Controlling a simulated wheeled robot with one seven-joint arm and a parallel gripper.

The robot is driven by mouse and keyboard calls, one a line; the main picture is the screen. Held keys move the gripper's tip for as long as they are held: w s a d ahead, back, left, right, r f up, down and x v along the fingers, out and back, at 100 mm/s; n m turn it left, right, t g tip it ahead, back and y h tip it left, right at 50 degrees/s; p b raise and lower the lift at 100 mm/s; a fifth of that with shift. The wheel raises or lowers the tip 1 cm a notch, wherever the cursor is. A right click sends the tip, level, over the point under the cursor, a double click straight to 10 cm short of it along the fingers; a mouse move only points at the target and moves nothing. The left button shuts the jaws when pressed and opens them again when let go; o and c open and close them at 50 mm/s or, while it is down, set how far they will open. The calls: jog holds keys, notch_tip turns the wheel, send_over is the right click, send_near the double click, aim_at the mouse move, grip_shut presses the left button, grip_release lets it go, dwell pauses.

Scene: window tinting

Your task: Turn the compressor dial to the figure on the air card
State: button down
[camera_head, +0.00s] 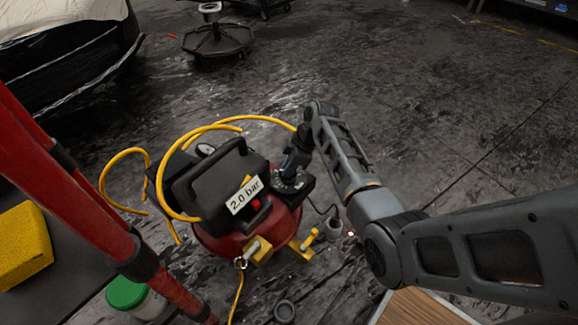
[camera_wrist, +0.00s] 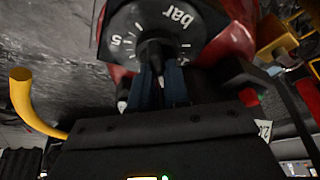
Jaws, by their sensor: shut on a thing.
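The compressor (camera_head: 228,240) is a red tank with a black housing on the floor. The air card (camera_head: 244,194) on its front reads "2.0 bar". My gripper (camera_head: 290,178) is at the right side of the housing. In the wrist view the dark dial (camera_wrist: 205,22) shows "bar", a "5" at left and white tick marks. There my gripper (camera_wrist: 158,76) has its bluish fingers shut on the dial's black knob (camera_wrist: 152,50). The fingers and gripper body cover the lower part of the dial, so the exact setting cannot be read.
A yellow hose (camera_head: 125,153) loops around the compressor's left and back. A red post (camera_head: 90,190) crosses the left side, near a yellow block (camera_head: 22,245) and a green-lidded pot (camera_head: 126,293). A wooden surface (camera_head: 425,308) lies at the bottom. The floor behind is mostly clear.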

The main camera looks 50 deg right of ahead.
jog(key=m+p, duration=0.1)
jog(key=m+h+p, duration=0.1)
jog(key=m+p, duration=0.1)
jog(key=shift+a+r+t, duration=0.1)
jog(key=shift+r+t, duration=0.15)
jog(key=shift+t, duration=0.05)
jog(key=shift+f+m+t+h+p, duration=0.15)
jog(key=shift+m+h+p, duration=0.25)
jog(key=shift+m+p, duration=0.6)
jog(key=shift+f+m+t+h+p, duration=0.15)
jog(key=shift+m+h+p, duration=0.25)
jog(key=shift+m+p, duration=0.55)
jog(key=shift+m, duration=0.35)
jog(key=c, duration=1.1)
grip_release()
jog(key=shift+r, duration=0.1)
jog(key=p+v, duration=0.2)
jog(key=v, duration=0.5)
jog(key=shift+s+r+p, duration=0.2)
jog(key=shift+r+p, duration=0.1)
jog(key=shift+r, duration=0.05)
